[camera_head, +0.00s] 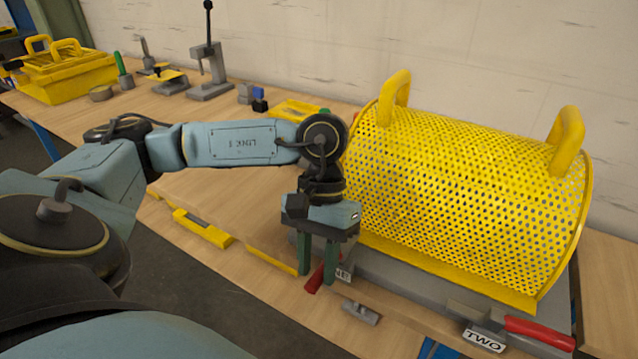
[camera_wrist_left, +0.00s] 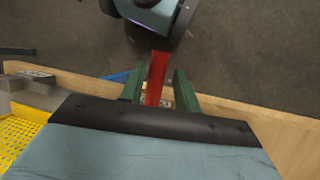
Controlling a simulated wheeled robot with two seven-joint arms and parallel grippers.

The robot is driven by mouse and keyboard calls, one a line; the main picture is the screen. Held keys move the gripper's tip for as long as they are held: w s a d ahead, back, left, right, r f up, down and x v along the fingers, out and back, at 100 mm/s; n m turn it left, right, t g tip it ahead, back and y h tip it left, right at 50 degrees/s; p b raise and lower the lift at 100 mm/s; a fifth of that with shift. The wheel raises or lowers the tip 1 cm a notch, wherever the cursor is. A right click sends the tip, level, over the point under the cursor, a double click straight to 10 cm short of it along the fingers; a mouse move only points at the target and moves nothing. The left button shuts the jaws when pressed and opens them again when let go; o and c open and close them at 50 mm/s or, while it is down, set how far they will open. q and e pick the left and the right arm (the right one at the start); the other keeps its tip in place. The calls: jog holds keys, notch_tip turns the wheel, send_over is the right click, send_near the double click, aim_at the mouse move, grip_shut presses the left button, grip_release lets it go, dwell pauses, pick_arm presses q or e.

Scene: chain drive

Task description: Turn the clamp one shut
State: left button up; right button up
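Clamp one has a red handle (camera_head: 315,279) at the front left corner of the yellow perforated guard; its white label (camera_head: 343,273) is partly hidden by my gripper. My left gripper (camera_head: 318,276) points down over this handle with its two green fingers apart. In the left wrist view the red handle (camera_wrist_left: 157,78) stands between the fingers (camera_wrist_left: 158,88), with a gap visible on each side. The guard (camera_head: 460,190) has two yellow handles on top and sits on a grey base (camera_head: 400,282). My right gripper is not in view.
Clamp two, with a red handle (camera_head: 540,333) and a label TWO (camera_head: 484,341), lies at the front right. A small grey part (camera_head: 360,312) lies near the bench's front edge. A yellow toolbox (camera_head: 65,75) and a lever press (camera_head: 210,70) stand at the back left.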

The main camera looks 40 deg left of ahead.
pick_arm(q)
jog(key=shift+o, duration=0.7)
jog(key=shift+f, duration=0.1)
jog(key=shift+w+r, duration=0.1)
jog(key=shift+r, duration=0.15)
jog(key=p+v, duration=0.2)
jog(key=v, duration=1.1)
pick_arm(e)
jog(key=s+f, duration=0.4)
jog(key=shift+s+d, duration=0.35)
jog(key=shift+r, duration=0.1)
